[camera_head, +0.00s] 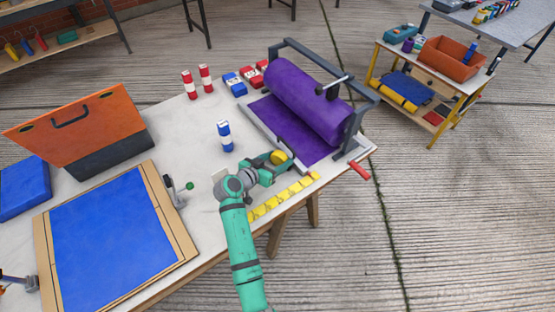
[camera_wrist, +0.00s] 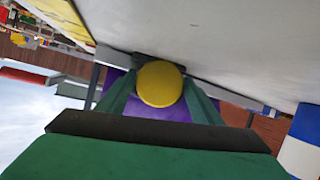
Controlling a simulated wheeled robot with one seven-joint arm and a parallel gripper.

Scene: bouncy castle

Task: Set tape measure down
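The tape measure (camera_head: 278,157), a round yellow thing, sits between the fingers of my gripper (camera_head: 283,160) in the head view, in front of the purple roll. In the wrist view, the tape measure (camera_wrist: 160,84) shows as a yellow disc with a green finger against each side, so my gripper (camera_wrist: 160,95) is shut on it. It is close over the white tabletop (camera_head: 197,133) near the front right part. I cannot tell whether it touches the surface.
A purple roll (camera_head: 310,98) in a grey frame stands behind my gripper. A blue-and-white can (camera_head: 225,136) stands to the left. Yellow pieces (camera_head: 283,196) line the front edge. A blue panel (camera_head: 115,240) and orange case (camera_head: 80,125) fill the left. Some tabletop left of the can is clear.

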